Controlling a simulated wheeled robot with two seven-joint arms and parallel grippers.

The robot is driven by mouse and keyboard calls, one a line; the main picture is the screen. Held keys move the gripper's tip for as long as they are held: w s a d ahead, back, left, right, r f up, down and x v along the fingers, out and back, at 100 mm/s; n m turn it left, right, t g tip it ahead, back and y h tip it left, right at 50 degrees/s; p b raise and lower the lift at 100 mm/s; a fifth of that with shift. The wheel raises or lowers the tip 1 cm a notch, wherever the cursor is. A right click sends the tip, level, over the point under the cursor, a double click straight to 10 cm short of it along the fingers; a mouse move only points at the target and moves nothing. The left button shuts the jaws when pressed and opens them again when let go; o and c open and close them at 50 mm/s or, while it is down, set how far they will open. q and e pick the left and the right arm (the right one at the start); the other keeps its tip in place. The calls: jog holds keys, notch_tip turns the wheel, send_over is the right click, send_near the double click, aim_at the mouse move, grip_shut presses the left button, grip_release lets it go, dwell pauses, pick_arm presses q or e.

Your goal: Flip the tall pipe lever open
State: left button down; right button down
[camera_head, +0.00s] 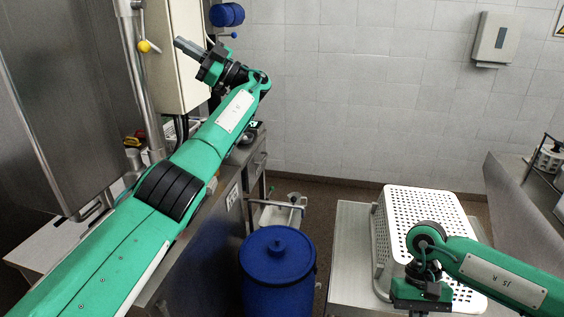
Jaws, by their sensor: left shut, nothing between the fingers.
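A tall metal pipe (146,90) stands at the upper left. Its lever (147,46) has a yellow ball knob and sticks out to the right of the pipe. My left gripper (182,43) is shut and empty, a short way right of the yellow knob in the picture; its fingers point up and left. It looks apart from the lever, though the depth gap is hard to judge. My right gripper (421,300) is at the bottom right by the white basket; its fingers are not visible.
A pale cabinet (172,20) stands behind my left gripper, with a blue cylinder (227,14) above right. A blue barrel (278,262) stands on the floor. A white perforated basket (415,205) sits on a metal table (350,245). The wall centre is clear.

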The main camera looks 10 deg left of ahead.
pick_arm(q)
jog(key=shift+w+d+f+p, duration=0.25)
jog(key=shift+w+f+p, duration=0.05)
jog(key=shift+f, duration=0.1)
jog(key=shift+d+r, duration=0.1)
jog(key=shift+d, duration=0.05)
